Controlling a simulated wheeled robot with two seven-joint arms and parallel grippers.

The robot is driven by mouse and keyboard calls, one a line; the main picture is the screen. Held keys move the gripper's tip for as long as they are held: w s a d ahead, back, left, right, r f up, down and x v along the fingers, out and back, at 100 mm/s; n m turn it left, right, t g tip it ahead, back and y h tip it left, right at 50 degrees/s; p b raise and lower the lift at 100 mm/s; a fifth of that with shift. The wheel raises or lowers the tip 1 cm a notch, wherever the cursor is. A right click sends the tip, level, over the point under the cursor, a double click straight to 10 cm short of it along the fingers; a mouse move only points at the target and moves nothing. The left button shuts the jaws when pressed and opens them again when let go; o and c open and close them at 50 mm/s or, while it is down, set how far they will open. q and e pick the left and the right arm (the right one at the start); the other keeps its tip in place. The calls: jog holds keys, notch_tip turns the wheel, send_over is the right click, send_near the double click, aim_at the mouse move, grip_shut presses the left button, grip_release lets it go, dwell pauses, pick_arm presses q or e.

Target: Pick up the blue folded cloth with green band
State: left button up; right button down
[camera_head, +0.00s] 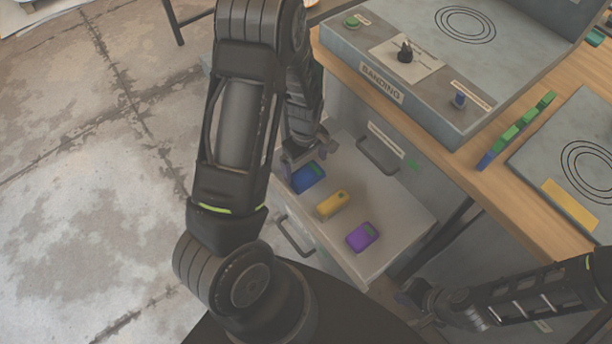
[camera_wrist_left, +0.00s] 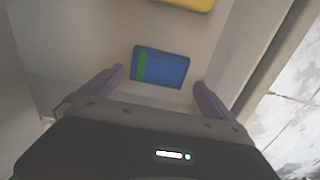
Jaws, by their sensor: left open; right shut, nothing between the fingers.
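The blue folded cloth with a green band (camera_head: 308,177) lies in the open drawer (camera_head: 408,216), at its far left end in the head view. In the left wrist view the cloth (camera_wrist_left: 160,67) lies flat, its green band near its left end. My left gripper (camera_head: 304,150) is open above the drawer, close to the cloth. In the left wrist view its two fingers (camera_wrist_left: 158,88) stand apart, one to each side below the cloth, with nothing between them. My right gripper (camera_head: 415,297) is shut and empty at the lower right, away from the cloth.
A yellow folded cloth (camera_head: 331,204) and a purple one (camera_head: 362,237) lie in the same drawer. The drawer walls surround them. The table edge and the grey banding machine (camera_head: 440,80) stand just above the drawer to the right. Green and blue blocks (camera_head: 516,130) line the tabletop.

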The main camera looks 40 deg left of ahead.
aim_at(306, 174)
pick_arm(q)
jog(key=shift+f, duration=2.55)
jog(key=shift+c, duration=0.6)
jog(key=c, duration=0.9)
jog(key=shift+r, duration=0.1)
notch_tip(306, 174, up, 10)
jog(key=shift+f+p, duration=0.1)
jog(key=shift+p, duration=0.3)
